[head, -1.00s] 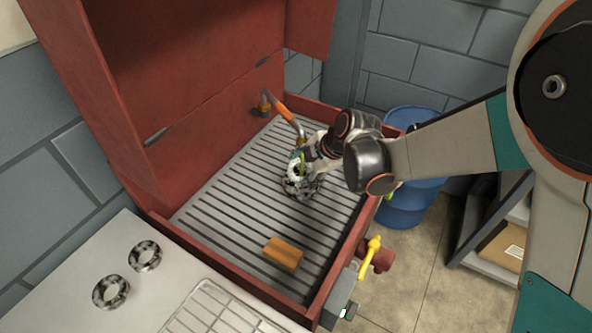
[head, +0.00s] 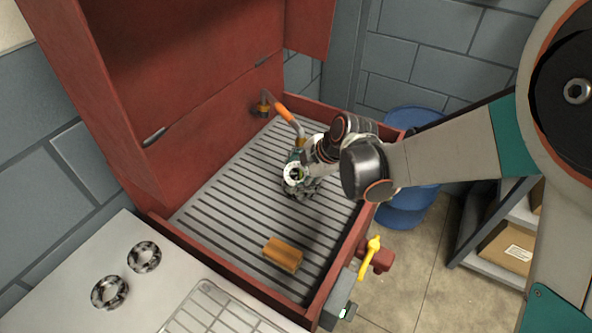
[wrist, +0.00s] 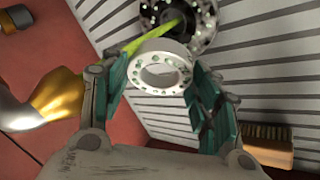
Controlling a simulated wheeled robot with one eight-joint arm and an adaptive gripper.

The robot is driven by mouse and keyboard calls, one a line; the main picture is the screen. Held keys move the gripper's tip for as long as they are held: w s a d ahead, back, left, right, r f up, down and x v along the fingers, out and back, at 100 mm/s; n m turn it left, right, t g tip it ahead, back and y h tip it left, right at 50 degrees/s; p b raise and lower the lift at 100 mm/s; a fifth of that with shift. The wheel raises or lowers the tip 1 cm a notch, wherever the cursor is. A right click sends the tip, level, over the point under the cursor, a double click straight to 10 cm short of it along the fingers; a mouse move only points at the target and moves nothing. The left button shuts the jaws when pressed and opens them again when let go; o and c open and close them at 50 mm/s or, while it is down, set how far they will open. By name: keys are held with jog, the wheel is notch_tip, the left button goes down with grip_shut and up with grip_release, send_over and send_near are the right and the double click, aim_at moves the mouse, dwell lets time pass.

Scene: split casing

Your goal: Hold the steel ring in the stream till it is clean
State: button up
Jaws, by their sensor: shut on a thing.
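My gripper (wrist: 160,92) is shut on a pale steel ring (wrist: 160,72), its teal fingers on either side. The ring's visible face is light, with small greenish dots round it; its far side is hidden. In the wrist view a yellow-green stream (wrist: 145,40) runs from the brass nozzle (wrist: 58,95) past the held ring's far edge. Beyond it a grey, dark-centred ring-like part (wrist: 207,22) shows at the slats, partly hidden.
A brush (head: 282,254) lies on the basin grate (head: 235,215). Two dark-spotted rings (head: 145,257) (head: 110,291) lie on the left bench. A yellow valve handle (head: 373,246) is outside the basin. A blue drum (head: 405,205) stands behind my arm. The red hood (head: 150,80) walls the back.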

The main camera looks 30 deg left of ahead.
jog(key=s+d, duration=0.3)
jog(key=s, duration=0.2)
jog(key=shift+s+d, duration=0.2)
jog(key=shift+s, duration=0.15)
dwell(1.4)
jog(key=s+d+r+p, duration=0.2)
jog(key=s+r, duration=0.2)
jog(key=shift+s+d, duration=0.25)
jog(key=shift+s, duration=0.05)
dwell(0.5)
